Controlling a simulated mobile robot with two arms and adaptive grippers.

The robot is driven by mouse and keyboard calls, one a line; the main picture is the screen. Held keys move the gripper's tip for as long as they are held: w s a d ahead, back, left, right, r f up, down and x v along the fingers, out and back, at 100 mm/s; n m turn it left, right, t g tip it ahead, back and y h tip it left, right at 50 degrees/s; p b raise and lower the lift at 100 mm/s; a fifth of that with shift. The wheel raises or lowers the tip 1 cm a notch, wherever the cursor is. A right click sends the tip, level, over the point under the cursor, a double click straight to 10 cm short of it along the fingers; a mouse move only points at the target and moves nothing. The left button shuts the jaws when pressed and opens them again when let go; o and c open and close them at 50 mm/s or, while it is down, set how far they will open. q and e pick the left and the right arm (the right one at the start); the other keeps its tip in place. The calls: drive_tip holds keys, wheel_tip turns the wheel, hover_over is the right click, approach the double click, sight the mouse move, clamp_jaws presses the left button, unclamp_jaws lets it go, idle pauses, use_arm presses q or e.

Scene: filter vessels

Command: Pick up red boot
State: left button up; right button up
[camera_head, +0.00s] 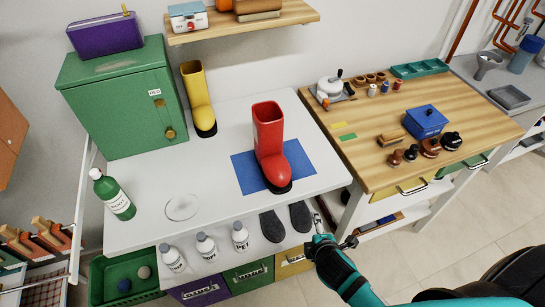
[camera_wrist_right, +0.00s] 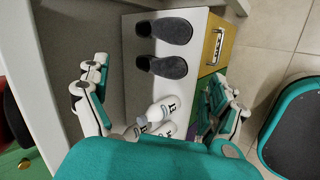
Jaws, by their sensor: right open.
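The red boot (camera_head: 268,132) stands upright on a blue mat (camera_head: 243,170) on the white table (camera_head: 215,185), its dark-soled toe toward the table's front edge. My right gripper (camera_head: 333,236) is in front of the table's front right corner, to the lower right of the boot and apart from it. Its fingers are spread and empty. In the right wrist view, the open right gripper (camera_wrist_right: 160,105) is above the lower shelf, with slippers and white bottles beyond its fingers. My left gripper is not in view.
A yellow boot (camera_head: 197,95) stands beside a green cabinet (camera_head: 120,100). A green bottle (camera_head: 113,194) is at the table's left. Grey slippers (camera_head: 272,226) and white bottles (camera_head: 206,246) sit on the lower shelf. A wooden table (camera_head: 375,160) stands to the right. The table left of the mat is mostly clear.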

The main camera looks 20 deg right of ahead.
wheel_tip(320, 180, up, 7)
drive_tip(key=w+n+t, duration=0.1)
drive_tip(key=n, duration=0.1)
drive_tip(key=n+t+y, duration=0.3)
drive_tip(key=n+t, duration=0.6)
drive_tip(key=n, duration=1)
approach(274, 128)
drive_tip(key=w+p, duration=0.1)
drive_tip(key=w, duration=0.4)
drive_tip(key=w+p, duration=0.1)
drive_tip(key=w, duration=0.4)
drive_tip(key=shift+w+a+r+p, duration=0.1)
drive_tip(key=shift+a+r+p, duration=0.1)
drive_tip(key=shift+p, duration=0.1)
drive_tip(key=shift+w+h, duration=0.3)
drive_tip(key=shift+w, duration=0.1)
drive_tip(key=w, duration=0.3)
drive_tip(key=w+p, duration=0.1)
drive_tip(key=shift+w+a+f, duration=0.1)
drive_tip(key=shift+w+a, duration=0.05)
drive_tip(key=shift+a, duration=0.1)
drive_tip(key=shift+c, duration=0.2)
